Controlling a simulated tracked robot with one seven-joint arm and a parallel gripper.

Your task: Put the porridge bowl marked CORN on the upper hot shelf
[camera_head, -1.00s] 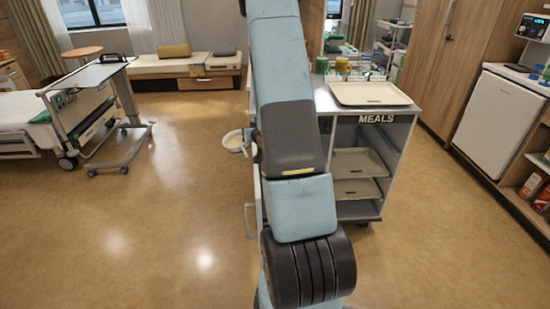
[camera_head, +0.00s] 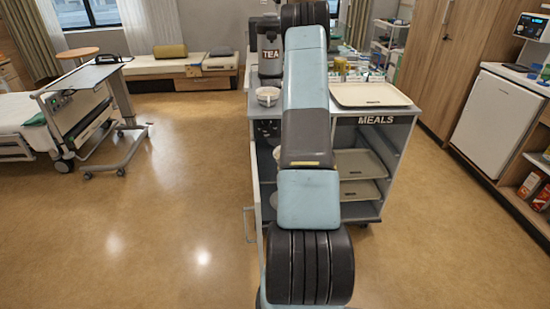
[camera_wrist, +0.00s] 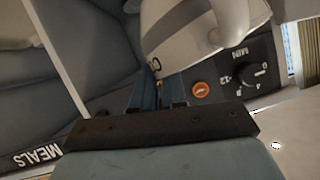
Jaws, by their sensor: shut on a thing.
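In the wrist view my gripper (camera_wrist: 160,93) is shut on a white bowl (camera_wrist: 205,30) with a grey band and a rounded lug. Part of its marking shows by the fingers and seems to begin "CO"; the rest is hidden. In the head view my gripper is hidden behind my arm. A pale rounded thing (camera_head: 277,153) shows at my arm's left edge inside the cart; I cannot tell whether it is the held bowl. Another pale bowl (camera_head: 273,200) is partly seen lower in the open left compartment. I cannot tell the hot shelves apart.
The MEALS cart (camera_head: 376,120) has its left door (camera_head: 254,190) open. On top are a bowl (camera_head: 268,96), a TEA urn (camera_head: 270,55) and a tray (camera_head: 368,94). A control knob (camera_wrist: 250,75) is close to the held bowl.

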